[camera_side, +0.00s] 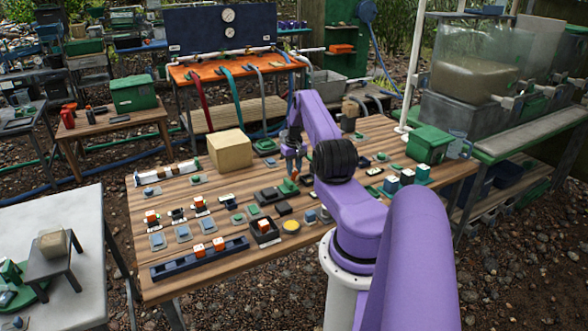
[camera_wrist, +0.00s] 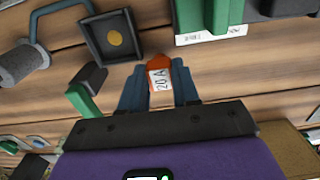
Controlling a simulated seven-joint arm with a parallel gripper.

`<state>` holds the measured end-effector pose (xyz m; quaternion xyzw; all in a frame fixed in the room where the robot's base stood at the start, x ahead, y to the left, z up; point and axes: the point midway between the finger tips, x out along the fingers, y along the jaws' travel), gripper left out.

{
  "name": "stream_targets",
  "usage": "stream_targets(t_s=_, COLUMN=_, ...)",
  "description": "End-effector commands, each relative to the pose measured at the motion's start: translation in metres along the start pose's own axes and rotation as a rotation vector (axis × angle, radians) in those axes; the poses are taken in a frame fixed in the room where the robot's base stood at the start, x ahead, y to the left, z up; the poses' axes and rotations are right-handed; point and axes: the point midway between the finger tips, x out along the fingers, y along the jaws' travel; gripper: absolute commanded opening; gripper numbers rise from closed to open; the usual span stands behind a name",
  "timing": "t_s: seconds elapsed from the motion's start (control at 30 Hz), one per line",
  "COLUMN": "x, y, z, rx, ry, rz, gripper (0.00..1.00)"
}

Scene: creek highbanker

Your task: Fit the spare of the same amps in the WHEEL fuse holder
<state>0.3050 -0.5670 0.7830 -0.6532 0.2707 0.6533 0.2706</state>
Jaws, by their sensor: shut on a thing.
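My gripper (camera_wrist: 160,92) is shut on an orange fuse (camera_wrist: 158,62) with a white label reading "20 A" in the wrist view. The blue fingers stand on both sides of the fuse, above the wooden table. In the side view my gripper (camera_side: 292,160) is over the middle of the table, right of the tan block. Orange-and-white pieces stand in small dark holders at the table's left, one being this piece (camera_side: 152,217). I cannot read any WHEEL label, so I cannot tell which holder is that one.
A tan block (camera_side: 229,150) stands left of my gripper. A long dark rail (camera_side: 170,269) lies at the front left, and a green box (camera_side: 430,143) stands at the right. Many small parts crowd the table.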

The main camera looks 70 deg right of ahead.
Motion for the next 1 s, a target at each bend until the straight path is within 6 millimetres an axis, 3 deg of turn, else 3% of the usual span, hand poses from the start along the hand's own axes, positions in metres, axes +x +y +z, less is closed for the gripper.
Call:
stream_targets(t_s=0.3, x=0.003, y=0.000, z=0.000, rx=0.000, ry=0.000, rz=0.000, gripper=0.02)
stream_targets(t_s=0.33, x=0.003, y=0.000, z=0.000, rx=0.000, ry=0.001, rz=0.000, gripper=0.37)
stream_targets(t_s=0.4, x=0.003, y=0.000, z=0.000, rx=0.000, ry=0.001, rz=0.000, gripper=0.56)
stream_targets(t_s=0.77, x=0.000, y=0.000, z=0.000, rx=0.000, ry=0.001, rz=0.000, gripper=0.56)
stream_targets(t_s=1.0, x=-0.031, y=0.000, z=-0.001, rx=0.000, ry=0.003, rz=0.001, gripper=0.56)
